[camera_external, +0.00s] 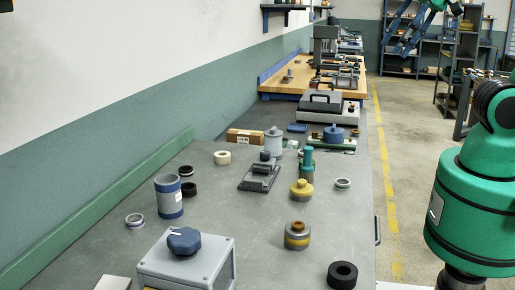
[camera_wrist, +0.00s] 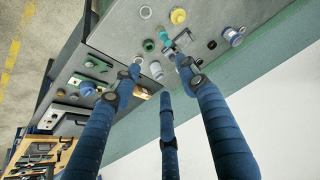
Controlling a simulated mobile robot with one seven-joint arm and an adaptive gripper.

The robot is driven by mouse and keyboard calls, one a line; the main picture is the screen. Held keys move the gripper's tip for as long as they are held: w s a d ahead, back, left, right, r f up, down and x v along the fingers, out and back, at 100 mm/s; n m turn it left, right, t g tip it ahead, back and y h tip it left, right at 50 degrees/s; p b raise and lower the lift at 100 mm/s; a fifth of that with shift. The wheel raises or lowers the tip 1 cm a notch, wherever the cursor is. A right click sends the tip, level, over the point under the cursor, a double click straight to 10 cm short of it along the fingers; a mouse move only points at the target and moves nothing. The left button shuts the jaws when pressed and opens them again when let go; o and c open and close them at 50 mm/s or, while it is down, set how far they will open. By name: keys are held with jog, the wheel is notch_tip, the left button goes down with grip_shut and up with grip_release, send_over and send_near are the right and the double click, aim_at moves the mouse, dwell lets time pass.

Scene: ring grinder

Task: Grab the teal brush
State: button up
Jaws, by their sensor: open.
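The teal brush (camera_external: 307,160) appears to be the upright teal piece on the grey workbench (camera_external: 120,255), behind a yellow knobbed piece (camera_external: 301,188). In the wrist view the teal brush (camera_wrist: 165,39) shows near the top, beyond the fingertips. My gripper (camera_external: 398,48) is at the top right of the external view, raised and apart from the brush. Its blue fingers are spread open and empty in the wrist view (camera_wrist: 160,72).
Near the brush are a grey device (camera_external: 260,178), a grey canister (camera_external: 273,143) and a small ring (camera_external: 342,183). A grey box with a blue knob (camera_external: 185,240), a blue-grey cylinder (camera_external: 169,198) and a black ring (camera_external: 342,274) stand nearer. Bare bench lies between them.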

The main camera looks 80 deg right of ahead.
jog(key=w, duration=0.1)
jog(key=n+g+p, duration=0.5)
jog(key=n+g, duration=0.1)
jog(key=n, duration=0.1)
send_over(308, 147)
notch_tip(308, 147, down, 20)
jog(key=shift+s+a+f, duration=0.1)
jog(key=shift+f, duration=0.05)
jog(key=shift+f+b, duration=0.3)
jog(key=shift+f, duration=4)
jog(key=shift+f+b, duration=0.35)
jog(key=shift+f, duration=2.25)
